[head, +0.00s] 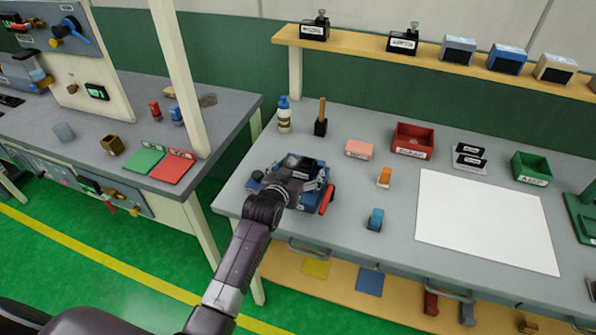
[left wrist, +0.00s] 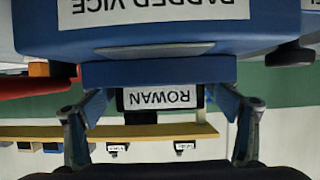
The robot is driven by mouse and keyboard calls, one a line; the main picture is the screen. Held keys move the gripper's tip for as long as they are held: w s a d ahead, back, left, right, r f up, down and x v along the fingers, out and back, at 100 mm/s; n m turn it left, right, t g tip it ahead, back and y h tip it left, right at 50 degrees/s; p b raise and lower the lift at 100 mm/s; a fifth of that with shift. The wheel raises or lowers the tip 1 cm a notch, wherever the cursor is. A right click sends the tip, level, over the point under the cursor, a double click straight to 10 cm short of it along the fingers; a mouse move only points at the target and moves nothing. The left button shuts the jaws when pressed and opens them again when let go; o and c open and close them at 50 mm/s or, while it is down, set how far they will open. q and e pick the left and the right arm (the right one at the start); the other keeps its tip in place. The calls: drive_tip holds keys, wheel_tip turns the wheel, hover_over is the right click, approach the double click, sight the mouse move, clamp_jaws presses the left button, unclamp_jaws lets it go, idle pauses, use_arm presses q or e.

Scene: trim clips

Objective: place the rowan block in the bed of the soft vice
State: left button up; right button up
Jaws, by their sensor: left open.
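The soft vice (head: 325,184) is a blue unit with a red handle at the left of the bench. Its "PADDED VICE" label shows upside down in the left wrist view (left wrist: 160,43). The rowan block (left wrist: 160,97) is dark with a white "ROWAN" label, seen just past the vice's blue jaw. It appears to sit in the vice; its underside is hidden. My left gripper (head: 291,181) is over the vice, and in the left wrist view (left wrist: 160,135) its fingers stand open, apart on either side of the block. My right gripper is not in view.
An orange block (head: 384,177) and a teal block (head: 375,219) stand right of the vice. A bottle (head: 284,115) and a wooden-handled tool (head: 321,117) stand behind it. A red tray (head: 413,140) and green tray (head: 531,168) are farther right. A white sheet (head: 485,220) lies clear.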

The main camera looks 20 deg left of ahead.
use_arm(q)
drive_tip(key=b+v, duration=0.1)
drive_tip(key=v, duration=1.1)
drive_tip(key=shift+r, duration=0.2)
